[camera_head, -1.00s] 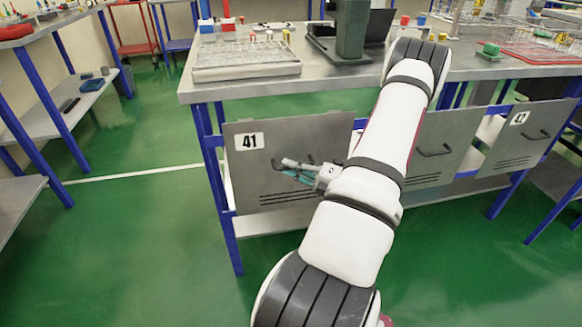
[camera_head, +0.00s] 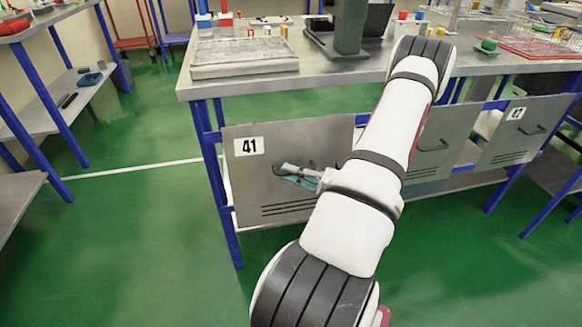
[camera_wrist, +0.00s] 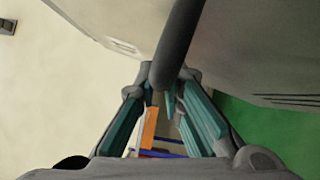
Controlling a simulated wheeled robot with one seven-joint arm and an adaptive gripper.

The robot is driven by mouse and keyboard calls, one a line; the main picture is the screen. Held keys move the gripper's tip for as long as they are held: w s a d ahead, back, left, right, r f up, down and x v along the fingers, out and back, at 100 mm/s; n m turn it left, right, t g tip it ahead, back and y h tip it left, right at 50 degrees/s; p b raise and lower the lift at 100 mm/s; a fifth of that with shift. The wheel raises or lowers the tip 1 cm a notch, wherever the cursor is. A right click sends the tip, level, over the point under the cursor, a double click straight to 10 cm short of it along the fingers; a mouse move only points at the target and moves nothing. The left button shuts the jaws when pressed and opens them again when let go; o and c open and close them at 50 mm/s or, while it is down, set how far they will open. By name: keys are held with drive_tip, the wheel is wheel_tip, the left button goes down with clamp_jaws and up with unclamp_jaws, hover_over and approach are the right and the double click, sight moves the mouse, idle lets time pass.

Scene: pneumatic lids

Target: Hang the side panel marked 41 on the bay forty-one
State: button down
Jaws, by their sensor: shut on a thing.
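The grey side panel marked 41 (camera_head: 241,178) stands nearly upright in front of the left bay of the near bench, with slots along its lower edge. My gripper (camera_head: 297,174) is at the panel's middle, shut on its dark handle. In the wrist view the handle bar (camera_wrist: 180,42) passes between the teal fingertips (camera_wrist: 163,97), and the panel face (camera_wrist: 265,45) fills the upper right. The bay forty-one frame shows as a blue leg (camera_head: 206,150) at the panel's left. The panel hides most of the bay, so I cannot tell whether it touches the frame.
The steel bench top (camera_head: 300,78) holds a gridded tray (camera_head: 245,55) and a dark green stand (camera_head: 350,28). Panel 42 (camera_head: 525,130) and another handled panel (camera_head: 440,140) are to the right. A side bench (camera_head: 60,28) stands left, with open green floor between.

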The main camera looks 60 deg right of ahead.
drive_tip(key=s+a+p, duration=0.1)
drive_tip(key=s+a, duration=0.3)
drive_tip(key=shift+a+p, duration=0.3)
drive_tip(key=shift+a, duration=0.05)
idle(0.7)
